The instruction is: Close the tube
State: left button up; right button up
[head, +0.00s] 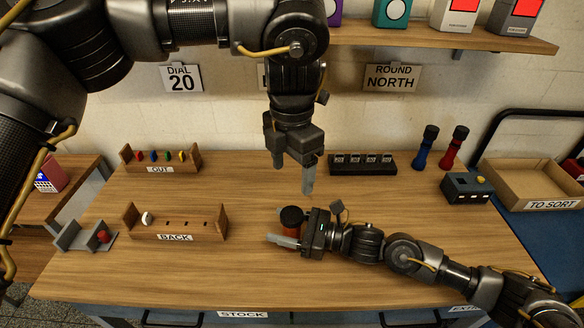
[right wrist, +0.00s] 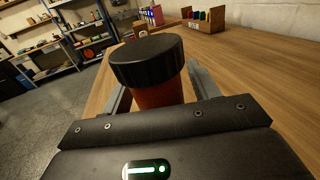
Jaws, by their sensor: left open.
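The tube is a red-orange cylinder with a ribbed black cap (head: 291,217) on its top, near the middle of the table in the head view. In the right wrist view the tube body (right wrist: 158,95) stands between the fingers, with the black cap (right wrist: 147,60) above them. My right gripper (head: 287,241) comes in level from the right and is shut on the tube body. My left gripper (head: 292,180) points down, open and empty, above and behind the tube, apart from the cap. The tube's lower end is hidden by my right gripper.
A wooden rack marked BACK (head: 190,223) and one marked OUT (head: 158,160) stand at left. A black slotted block (head: 362,168), blue tube (head: 426,148), red tube (head: 455,148) and dark box (head: 465,188) stand back right. Table (head: 245,200) is clear left of the tube.

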jog(key=shift+s+d+f, duration=0.1)
jog(key=shift+d, duration=0.4)
jog(key=b+v, duration=0.2)
jog(key=v, duration=0.6)
jog(key=shift+d, duration=0.3)
jog(key=shift+s+d+b, duration=0.25)
jog(key=shift+d+b, duration=0.1)
jog(key=shift+d, duration=0.25)
